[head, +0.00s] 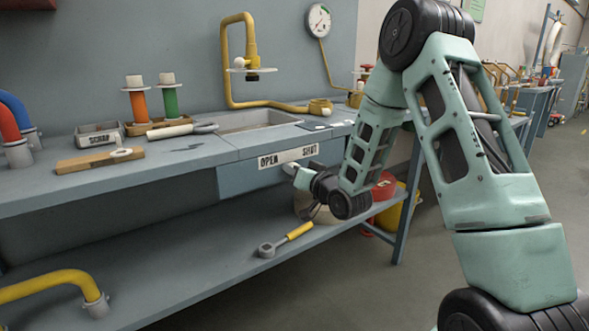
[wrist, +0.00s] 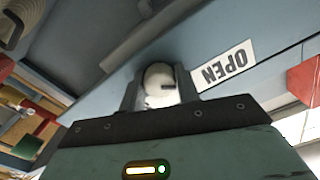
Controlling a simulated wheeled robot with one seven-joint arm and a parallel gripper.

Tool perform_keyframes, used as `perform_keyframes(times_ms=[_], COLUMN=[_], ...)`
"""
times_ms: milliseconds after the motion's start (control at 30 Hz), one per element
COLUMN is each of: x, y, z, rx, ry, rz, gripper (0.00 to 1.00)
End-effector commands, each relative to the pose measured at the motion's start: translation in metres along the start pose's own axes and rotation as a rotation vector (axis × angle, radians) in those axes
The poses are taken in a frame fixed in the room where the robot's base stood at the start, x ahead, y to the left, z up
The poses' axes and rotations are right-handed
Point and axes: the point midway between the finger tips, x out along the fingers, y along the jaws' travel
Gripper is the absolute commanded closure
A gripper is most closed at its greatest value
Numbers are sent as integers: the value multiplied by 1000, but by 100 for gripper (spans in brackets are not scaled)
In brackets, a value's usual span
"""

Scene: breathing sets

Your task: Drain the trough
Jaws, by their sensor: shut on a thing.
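The trough (head: 245,122) is a shallow metal basin set into the grey-blue bench top, under a yellow pipe with a tap (head: 252,70). A label reading OPEN and SHUT (head: 288,157) is on the bench's front panel; its OPEN part shows upside down in the wrist view (wrist: 224,65). My gripper (head: 300,176) is at this panel, just below the label. In the wrist view my gripper (wrist: 158,92) is shut on a round white knob (wrist: 160,78), with a finger on each side.
A yellow-handled tool (head: 287,239) lies on the lower shelf. A red container (head: 384,187) stands close to my wrist. Open floor is at the right.

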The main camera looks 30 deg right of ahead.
Motion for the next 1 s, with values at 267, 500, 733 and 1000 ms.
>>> perform_keyframes(times_ms=[267, 500, 733, 1000], x=[0, 0, 0, 0], y=[0, 0, 0, 0], z=[0, 1, 1, 1], rx=[112, 141, 141, 140], ry=[-2, -3, -3, -2], rz=[1, 1, 1, 1], gripper=[91, 91, 91, 46])
